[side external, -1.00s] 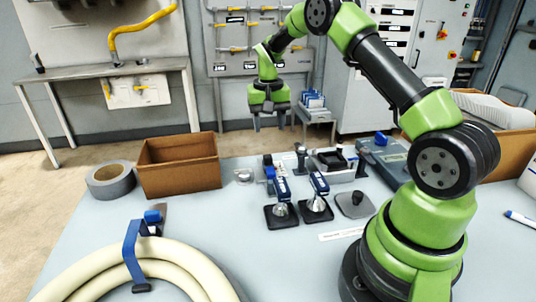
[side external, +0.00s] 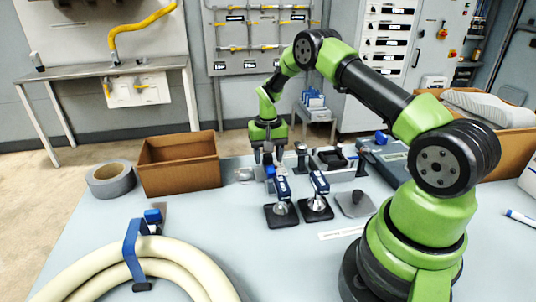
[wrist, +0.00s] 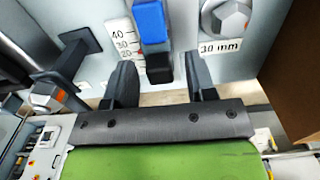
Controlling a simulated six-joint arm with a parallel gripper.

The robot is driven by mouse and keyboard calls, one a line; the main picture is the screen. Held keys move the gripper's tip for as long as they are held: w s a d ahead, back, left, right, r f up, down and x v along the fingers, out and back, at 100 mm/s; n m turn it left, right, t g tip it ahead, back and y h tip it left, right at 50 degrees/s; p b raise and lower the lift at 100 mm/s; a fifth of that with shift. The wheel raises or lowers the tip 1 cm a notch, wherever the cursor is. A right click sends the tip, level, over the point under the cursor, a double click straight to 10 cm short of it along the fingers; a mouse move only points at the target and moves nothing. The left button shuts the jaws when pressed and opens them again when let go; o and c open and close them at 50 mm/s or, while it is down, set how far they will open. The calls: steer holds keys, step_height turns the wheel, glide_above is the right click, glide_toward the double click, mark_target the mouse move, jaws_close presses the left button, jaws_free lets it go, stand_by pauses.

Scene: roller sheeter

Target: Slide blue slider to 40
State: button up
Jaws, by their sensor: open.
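The blue slider (wrist: 150,22) shows at the top middle of the wrist view, with a black block (wrist: 158,68) below it in the picture. A white scale (wrist: 122,42) marked 40, 30 and 20 stands just left of the slider. The exact reading cannot be told. My gripper (wrist: 160,80) is open and empty, with one finger on each side of the black block and gaps to both. In the side view my gripper (side external: 267,158) points down just above the blue slider (side external: 270,172), which is partly hidden behind a blue-topped fixture.
A hex knob (wrist: 229,18) with a "30 mm" label sits right of the slider. Two blue-handled fixtures (side external: 281,212) (side external: 317,207) stand nearer the camera. A cardboard box (side external: 180,172) and grey tape roll (side external: 109,180) are at left. The front table is clear between the hose and fixtures.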

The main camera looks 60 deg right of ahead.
mark_target(270, 166)
jaws_close()
steer(key=shift+s+a, duration=1)
jaws_free()
steer(key=shift+r, duration=0.1)
step_height(270, 166, up, 10)
